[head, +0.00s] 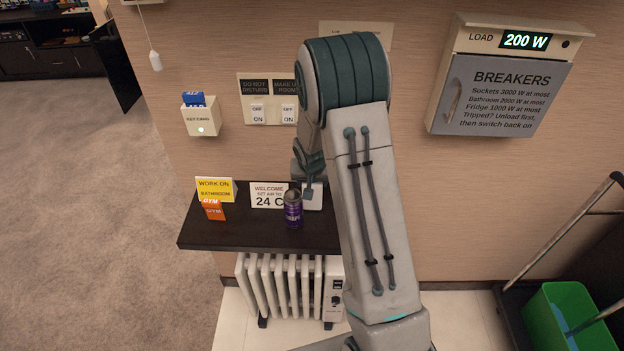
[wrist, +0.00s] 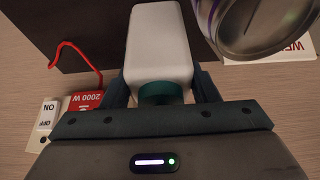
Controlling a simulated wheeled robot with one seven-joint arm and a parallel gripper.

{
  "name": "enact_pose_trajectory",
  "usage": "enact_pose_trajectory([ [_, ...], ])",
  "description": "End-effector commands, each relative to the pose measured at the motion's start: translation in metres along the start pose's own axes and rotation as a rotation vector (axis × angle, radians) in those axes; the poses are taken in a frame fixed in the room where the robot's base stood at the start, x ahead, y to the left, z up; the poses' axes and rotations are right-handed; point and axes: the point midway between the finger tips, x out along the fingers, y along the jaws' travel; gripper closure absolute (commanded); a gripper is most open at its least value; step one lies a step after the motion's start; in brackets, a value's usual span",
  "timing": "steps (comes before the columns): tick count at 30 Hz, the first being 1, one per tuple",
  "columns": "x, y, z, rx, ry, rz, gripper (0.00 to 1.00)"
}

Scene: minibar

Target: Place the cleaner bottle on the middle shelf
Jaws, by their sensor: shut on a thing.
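A white bottle with a teal neck (wrist: 158,45), which looks like the cleaner bottle, is between the dark fingers of my gripper (wrist: 160,92) in the wrist view. The fingers are shut on it near the neck. In the head view the bottle's white body (head: 313,198) shows below my gripper (head: 311,184), at the right end of a dark wall shelf (head: 250,239). I cannot tell whether its base touches the shelf. My arm hides part of this spot. No shelf is clearly identifiable as the middle shelf.
A purple can (head: 293,210) stands close left of the bottle. A white radiator (head: 280,281) is below. A green bucket (head: 567,318) is at lower right. Open carpet lies left.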

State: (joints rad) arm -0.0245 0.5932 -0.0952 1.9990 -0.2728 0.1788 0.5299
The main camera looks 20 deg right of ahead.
Motion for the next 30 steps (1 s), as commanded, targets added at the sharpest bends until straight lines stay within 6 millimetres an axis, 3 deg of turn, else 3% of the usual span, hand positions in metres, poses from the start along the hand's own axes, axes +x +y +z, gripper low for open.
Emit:
enact_pose_trajectory([
  [10,0.003,0.000,0.001,0.001,0.003,-0.001,0.83],
  [11,0.002,0.000,0.001,0.000,0.001,0.000,0.37],
  [12,0.002,0.000,0.001,0.000,0.001,0.000,0.26],
  [13,0.002,0.000,0.001,0.000,0.001,0.000,0.24],
  [23,0.000,0.000,0.000,0.000,0.000,0.000,0.24],
  [30,-0.022,0.000,-0.002,0.001,0.005,-0.001,0.24],
])
